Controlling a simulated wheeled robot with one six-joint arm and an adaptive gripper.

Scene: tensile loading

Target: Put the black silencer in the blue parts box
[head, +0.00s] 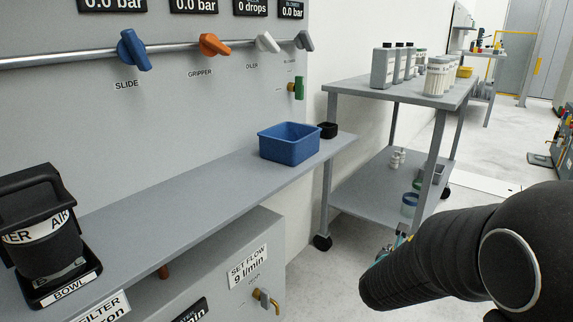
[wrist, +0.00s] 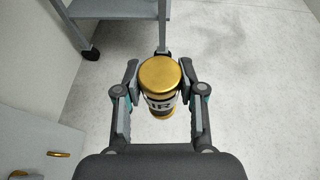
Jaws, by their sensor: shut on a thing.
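My gripper (wrist: 160,80) is shut on a cylindrical part (wrist: 161,72) in the wrist view. The part has brass-coloured ends and a dark body with a white lettered band, and I take it to be the black silencer. It is held between both fingers above the pale floor. The blue parts box (head: 290,146) stands on the grey shelf in the head view, open at the top. Its inside looks empty, though its floor is partly hidden. My arm fills the lower right of the head view, and my gripper is mostly hidden behind it, right of the box.
A small black container (head: 327,130) sits right behind the blue box. A black bowl holder (head: 45,240) stands at the shelf's left. A grey cart (head: 350,91) with bottles stands beyond the shelf's right end. A green part (head: 299,88) sits on the panel.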

